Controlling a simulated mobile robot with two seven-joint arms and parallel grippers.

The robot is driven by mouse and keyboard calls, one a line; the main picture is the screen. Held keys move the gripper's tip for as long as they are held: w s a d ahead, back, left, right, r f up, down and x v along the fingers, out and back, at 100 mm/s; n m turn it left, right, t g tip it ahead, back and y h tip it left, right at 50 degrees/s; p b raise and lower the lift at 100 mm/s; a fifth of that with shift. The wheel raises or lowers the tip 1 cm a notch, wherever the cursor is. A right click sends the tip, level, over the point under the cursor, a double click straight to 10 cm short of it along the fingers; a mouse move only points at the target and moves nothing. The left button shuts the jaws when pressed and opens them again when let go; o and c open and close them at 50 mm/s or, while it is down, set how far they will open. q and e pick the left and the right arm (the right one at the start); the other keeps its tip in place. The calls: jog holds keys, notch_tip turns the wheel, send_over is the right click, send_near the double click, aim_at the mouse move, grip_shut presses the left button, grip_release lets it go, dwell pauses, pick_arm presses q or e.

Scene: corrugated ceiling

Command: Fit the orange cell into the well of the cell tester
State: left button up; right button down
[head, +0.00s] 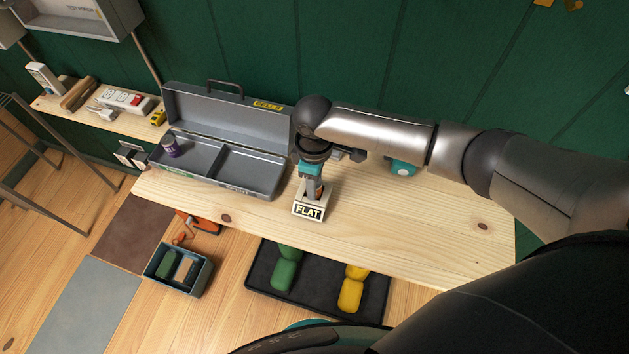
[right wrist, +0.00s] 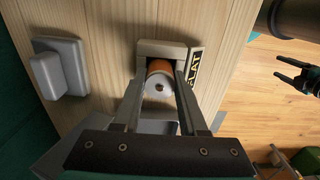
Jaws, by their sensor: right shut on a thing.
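The cell tester (head: 308,211) is a small pale block with a "FLAT" label, standing on the wooden bench near its front edge. It also shows in the right wrist view (right wrist: 170,47). My right gripper (head: 314,184) points down at the tester and is shut on the orange cell (right wrist: 160,67). The cell's pale round end with a dark centre dot faces the wrist camera. The cell is at the tester's opening; the fingers hide its sides, and I cannot tell how deep it sits. My left gripper (right wrist: 293,75) shows at the right of the right wrist view, open and empty.
An open grey toolbox (head: 262,173) with a purple-wrapped can (head: 171,146) stands left of the tester. A grey fixture (right wrist: 60,68) sits beside the tester. The bench (head: 430,215) is clear to the right. A black tray (head: 319,290) lies below in front.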

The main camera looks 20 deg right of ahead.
jog(key=shift+f, duration=0.15)
jog(key=shift+c, duration=2.3)
grip_release()
notch_tip(320, 180, up, 12)
jog(key=p, duration=0.1)
jog(key=shift+r, duration=0.2)
jog(key=shift+s, duration=0.1)
